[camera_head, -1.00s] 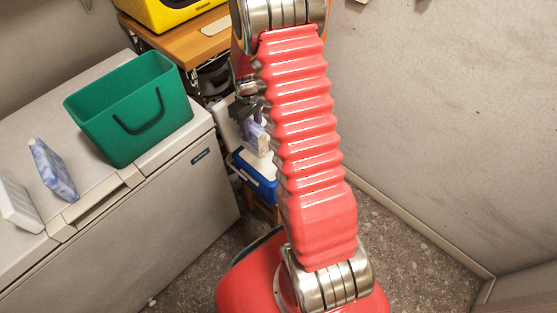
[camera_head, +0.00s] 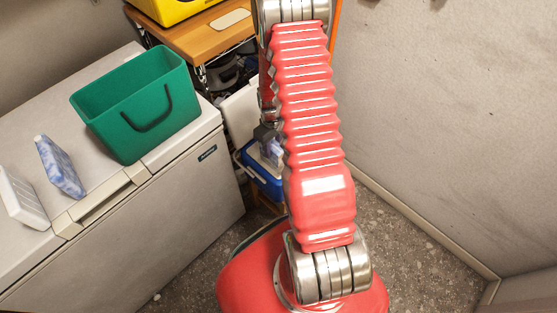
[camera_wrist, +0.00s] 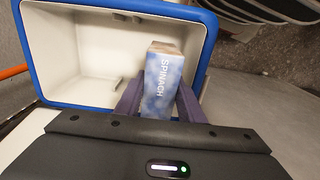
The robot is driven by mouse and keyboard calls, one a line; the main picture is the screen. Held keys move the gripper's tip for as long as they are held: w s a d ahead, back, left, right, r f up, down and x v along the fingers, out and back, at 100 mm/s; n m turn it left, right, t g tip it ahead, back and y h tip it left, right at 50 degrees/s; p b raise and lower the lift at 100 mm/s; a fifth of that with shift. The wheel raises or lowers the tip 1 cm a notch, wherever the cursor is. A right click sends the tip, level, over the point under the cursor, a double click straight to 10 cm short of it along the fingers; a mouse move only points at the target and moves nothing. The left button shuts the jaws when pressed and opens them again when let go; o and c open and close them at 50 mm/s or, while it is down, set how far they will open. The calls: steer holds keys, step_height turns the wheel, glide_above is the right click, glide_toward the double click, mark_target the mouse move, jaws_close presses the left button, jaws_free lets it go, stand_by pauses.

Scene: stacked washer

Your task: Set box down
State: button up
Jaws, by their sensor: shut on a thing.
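My gripper (camera_wrist: 158,105) is shut on a blue-and-white box (camera_wrist: 163,80) marked SPINACH, seen in the wrist view. The box is between the two purple-grey fingers. In that view it overlaps the open, white-lined interior of a blue cooler (camera_wrist: 207,45), near its right side; I cannot tell how deep it is in it. In the head view, my gripper (camera_head: 268,133) and the box (camera_head: 273,152) show small beside my red arm, over the blue cooler (camera_head: 262,184). My arm hides part of them.
A green bin (camera_head: 155,110) stands on the grey chest freezer (camera_head: 180,205) at left. A wooden table (camera_head: 205,38) with a yellow item stands behind. A wall is at right.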

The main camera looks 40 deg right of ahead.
mark_target(273, 159)
steer(key=shift+f, duration=2.15)
steer(key=shift+f, duration=2.1)
steer(key=o, duration=1.3)
steer(key=shift+f, duration=0.1)
steer(key=shift+r, duration=6.1)
steer(key=shift+r, duration=0.1)
